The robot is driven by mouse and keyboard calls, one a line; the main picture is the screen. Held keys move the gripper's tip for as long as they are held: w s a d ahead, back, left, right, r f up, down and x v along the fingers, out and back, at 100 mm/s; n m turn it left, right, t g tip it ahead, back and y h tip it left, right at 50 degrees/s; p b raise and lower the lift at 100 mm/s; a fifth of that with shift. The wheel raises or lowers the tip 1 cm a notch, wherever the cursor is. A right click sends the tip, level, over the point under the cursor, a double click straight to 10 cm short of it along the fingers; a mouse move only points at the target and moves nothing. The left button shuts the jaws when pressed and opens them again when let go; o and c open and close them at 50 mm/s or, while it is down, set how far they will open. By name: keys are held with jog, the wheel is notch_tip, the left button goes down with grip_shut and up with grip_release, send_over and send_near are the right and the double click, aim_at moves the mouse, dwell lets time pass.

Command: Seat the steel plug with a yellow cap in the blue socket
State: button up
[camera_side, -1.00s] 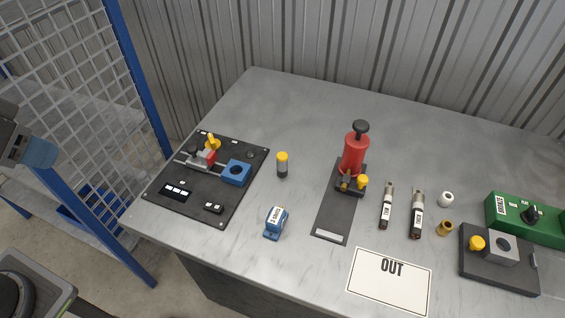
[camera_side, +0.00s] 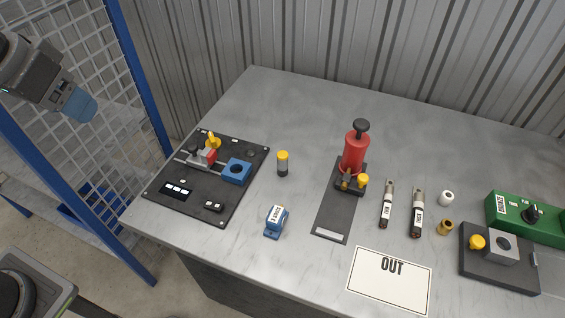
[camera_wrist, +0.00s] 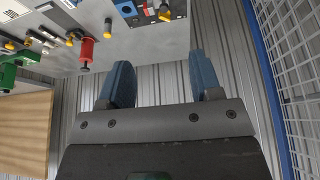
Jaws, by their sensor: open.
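The steel plug with a yellow cap (camera_side: 283,163) stands upright on the grey bench, right of the black board. It also shows small near the top of the wrist view (camera_wrist: 108,27). The blue socket (camera_side: 236,172) is a square block with a round hole, at the right side of the board. I see nothing in the hole. My gripper (camera_side: 82,106) is at the upper left in the side view, off the bench and far from the plug. In the wrist view its blue fingers (camera_wrist: 164,78) are apart with nothing between them.
The black board (camera_side: 213,217) also carries a red-and-yellow clamp (camera_side: 209,152). A small blue device (camera_side: 276,219) and a red pump (camera_side: 354,153) stand near the plug. An OUT card (camera_side: 389,283) lies at the front. Blue-framed mesh (camera_side: 95,45) stands left of the bench.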

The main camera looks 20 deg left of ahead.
jog(key=w+d+g, duration=0.1)
jog(key=w+d, duration=0.5)
jog(key=w, duration=0.4)
jog(key=m+g, duration=0.2)
send_over(282, 154)
jog(key=s, duration=0.2)
notch_tip(282, 154, down, 14)
jog(key=f, duration=0.3)
jog(key=w+f, duration=0.1)
jog(key=f, duration=0.5)
jog(key=shift+w+a, duration=0.1)
jog(key=shift+w, duration=0.1)
jog(key=shift+w+f, duration=0.25)
jog(key=shift+f, duration=1.2)
jog(key=shift+w+f, duration=0.2)
jog(key=shift+f, duration=1.25)
jog(key=c, duration=1)
jog(key=shift+c, duration=0.2)
